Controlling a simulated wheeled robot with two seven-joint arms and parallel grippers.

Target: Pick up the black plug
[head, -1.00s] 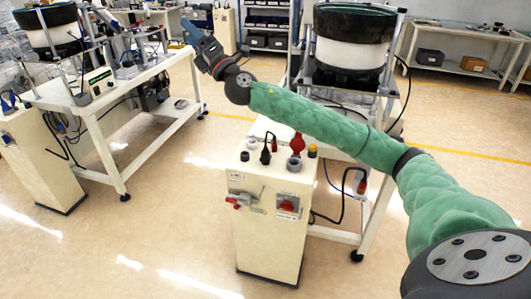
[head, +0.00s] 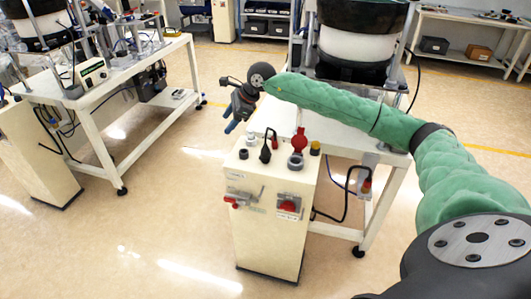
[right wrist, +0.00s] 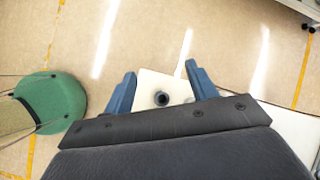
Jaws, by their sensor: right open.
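The black plug (head: 265,153) stands upright on top of the cream control cabinet (head: 270,225) in the head view. My right gripper (head: 230,126) is above and behind the left back corner of the cabinet, pointing down, apart from the plug. In the right wrist view its two blue fingers (right wrist: 160,80) are spread, with nothing held between them. Below them shows the pale cabinet top with a dark round fitting (right wrist: 162,99); I cannot tell whether it is the plug. My left gripper is not in view.
A red plug (head: 299,142), a grey round socket (head: 295,161), a small black fitting (head: 243,154) and a yellow-topped fitting (head: 315,148) crowd the cabinet top. A bowl feeder (head: 350,45) on a white table stands behind. Open floor lies to the left.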

